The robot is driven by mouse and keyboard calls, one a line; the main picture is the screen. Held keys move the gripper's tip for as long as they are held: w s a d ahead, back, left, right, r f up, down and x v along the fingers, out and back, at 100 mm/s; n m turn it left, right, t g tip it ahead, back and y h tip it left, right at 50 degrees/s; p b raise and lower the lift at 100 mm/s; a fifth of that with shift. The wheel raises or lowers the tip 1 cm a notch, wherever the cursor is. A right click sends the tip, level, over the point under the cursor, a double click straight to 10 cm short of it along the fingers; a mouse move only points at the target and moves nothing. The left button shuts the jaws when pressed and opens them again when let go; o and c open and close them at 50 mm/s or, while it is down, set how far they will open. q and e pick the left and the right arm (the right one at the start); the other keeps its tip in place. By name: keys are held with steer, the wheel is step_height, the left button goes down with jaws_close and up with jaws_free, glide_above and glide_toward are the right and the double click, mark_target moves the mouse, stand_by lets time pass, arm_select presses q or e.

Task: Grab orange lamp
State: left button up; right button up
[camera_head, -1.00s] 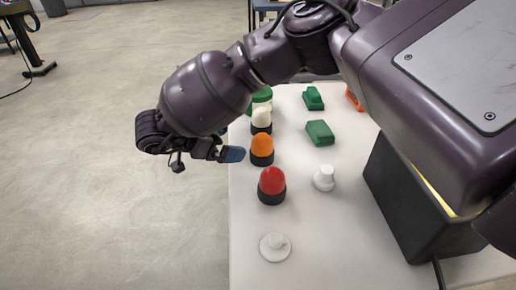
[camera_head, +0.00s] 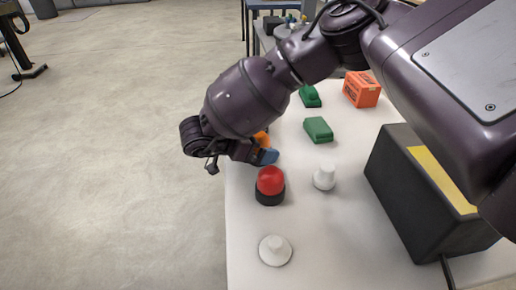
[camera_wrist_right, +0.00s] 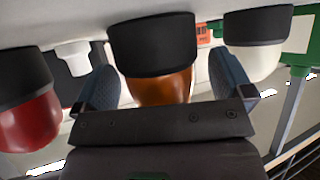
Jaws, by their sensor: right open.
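The orange lamp (camera_head: 262,138), with a black base, stands on the white table and is mostly hidden behind my right gripper (camera_head: 265,156) in the head view. In the right wrist view, which is upside down, the orange lamp (camera_wrist_right: 162,88) sits between the two blue fingers of my right gripper (camera_wrist_right: 164,78). The fingers are open, one on each side, and gaps show beside the lamp. My left gripper is not in view.
A red lamp (camera_head: 270,185) stands close in front. A white lamp (camera_wrist_right: 257,58) is on the other side in the wrist view. White pieces (camera_head: 324,178) (camera_head: 275,250), green blocks (camera_head: 318,130), an orange box (camera_head: 362,89) and a black box (camera_head: 415,195) share the table (camera_head: 330,235).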

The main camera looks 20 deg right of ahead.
steer(key=shift+r, duration=0.1)
steer(key=c, duration=1.1)
